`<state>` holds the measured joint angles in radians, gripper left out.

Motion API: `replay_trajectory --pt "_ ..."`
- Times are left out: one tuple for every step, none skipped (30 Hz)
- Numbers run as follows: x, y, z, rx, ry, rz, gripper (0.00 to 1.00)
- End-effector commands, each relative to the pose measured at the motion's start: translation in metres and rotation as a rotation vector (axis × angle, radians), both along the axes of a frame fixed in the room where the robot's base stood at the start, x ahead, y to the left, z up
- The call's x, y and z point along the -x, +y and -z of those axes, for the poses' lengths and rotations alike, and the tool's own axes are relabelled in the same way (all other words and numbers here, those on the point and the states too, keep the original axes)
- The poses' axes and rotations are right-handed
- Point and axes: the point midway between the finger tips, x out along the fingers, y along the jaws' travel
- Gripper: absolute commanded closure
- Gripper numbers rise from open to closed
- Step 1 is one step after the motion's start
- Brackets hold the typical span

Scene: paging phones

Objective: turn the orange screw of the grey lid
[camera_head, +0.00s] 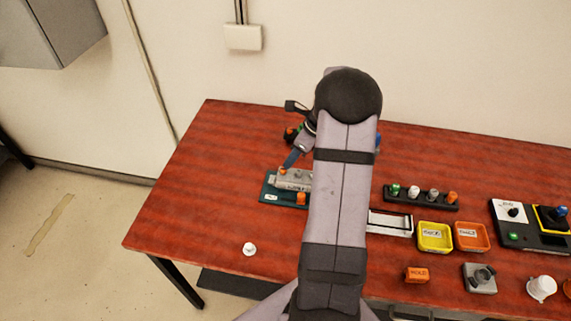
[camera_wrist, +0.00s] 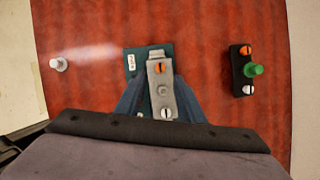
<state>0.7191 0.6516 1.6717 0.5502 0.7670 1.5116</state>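The grey lid (camera_wrist: 162,88) is a narrow plate with an orange screw (camera_wrist: 158,67) near one end and a white screw (camera_wrist: 166,113) near the other. It lies over the teal base (camera_wrist: 131,64). In the head view the lid (camera_head: 297,179) is at the table's left part, its orange screw (camera_head: 283,171) at the left end. My gripper's blue fingers (camera_wrist: 162,80) stand apart, one along each long side of the lid. Whether they touch it cannot be told. In the head view my gripper (camera_head: 290,161) points down at the lid's left end; my arm hides part of the lid.
A white round piece (camera_head: 249,249) lies front left. To the right are a black rack (camera_head: 427,201) with several coloured pegs, a yellow tray (camera_head: 434,248), an orange tray (camera_head: 471,248) and an orange block (camera_head: 416,275). The table left of the base is mostly clear.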

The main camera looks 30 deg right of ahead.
Motion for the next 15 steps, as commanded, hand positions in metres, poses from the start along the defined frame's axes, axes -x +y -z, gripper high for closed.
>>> replay_trajectory --pt "-0.001 0.001 0.003 -0.001 0.001 -0.002 0.65" --pt "-0.002 0.002 0.004 0.0 0.001 -0.003 0.65" --pt "-0.003 0.002 0.007 0.0 0.001 -0.004 0.65" --pt "-0.004 0.003 0.01 0.0 0.001 -0.004 0.65" --pt "-0.005 0.004 0.013 -0.001 0.002 -0.004 0.65" --pt "-0.007 0.005 0.017 -0.001 0.002 -0.003 0.65" --pt "-0.008 0.006 0.021 0.0 0.002 -0.002 0.65" --pt "-0.009 0.006 0.024 -0.001 0.003 -0.003 0.65" --pt "-0.011 0.007 0.029 -0.001 0.002 -0.004 0.65" --pt "-0.012 0.008 0.033 -0.001 0.002 -0.004 0.65" --pt "-0.014 0.009 0.036 -0.001 0.002 -0.004 0.65" --pt "-0.015 0.01 0.041 -0.001 0.002 -0.004 0.65" --pt "-0.016 0.01 0.044 0.002 0.001 -0.004 0.65" --pt "-0.018 0.011 0.046 0.001 0.0 -0.005 0.65" --pt "-0.019 0.012 0.05 0.001 0.001 -0.004 0.65"
